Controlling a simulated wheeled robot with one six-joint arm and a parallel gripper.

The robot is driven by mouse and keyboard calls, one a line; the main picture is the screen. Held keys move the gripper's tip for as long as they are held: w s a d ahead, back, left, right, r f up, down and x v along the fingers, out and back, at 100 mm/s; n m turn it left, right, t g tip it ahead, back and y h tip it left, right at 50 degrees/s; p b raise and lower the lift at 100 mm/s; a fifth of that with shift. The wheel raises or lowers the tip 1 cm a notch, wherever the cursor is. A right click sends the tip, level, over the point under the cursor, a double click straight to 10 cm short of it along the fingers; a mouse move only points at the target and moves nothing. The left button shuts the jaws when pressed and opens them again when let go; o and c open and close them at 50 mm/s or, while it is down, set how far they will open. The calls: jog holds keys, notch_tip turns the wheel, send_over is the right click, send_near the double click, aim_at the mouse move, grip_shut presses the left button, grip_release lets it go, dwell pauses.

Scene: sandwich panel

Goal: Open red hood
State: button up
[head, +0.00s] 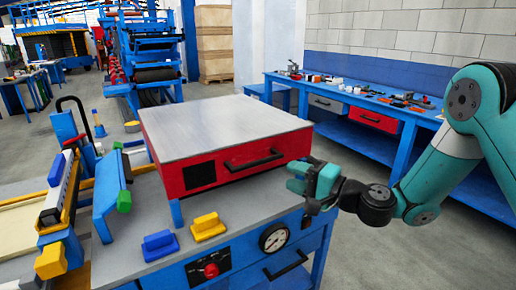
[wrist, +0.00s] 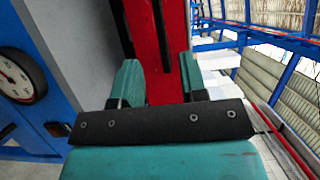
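My gripper (head: 297,177) is at the right end of the hood's front, a little to the right of the handle in the head view. In the wrist view, its two teal fingers (wrist: 160,80) are spread apart, with the red front face (wrist: 172,90) ahead between them. A dark strip, perhaps the handle, shows beyond the fingers. I cannot tell whether anything touches.
The grey workbench (head: 237,225) carries a blue block (head: 159,245) and a yellow block (head: 208,227) before the hood. A gauge (head: 273,237), a red button (head: 211,270) and a drawer handle are on its front.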

aim_at(260, 164)
jog(key=p+x, duration=0.4)
jog(key=x, duration=0.7)
jog(key=shift+c, duration=0.2)
grip_shut()
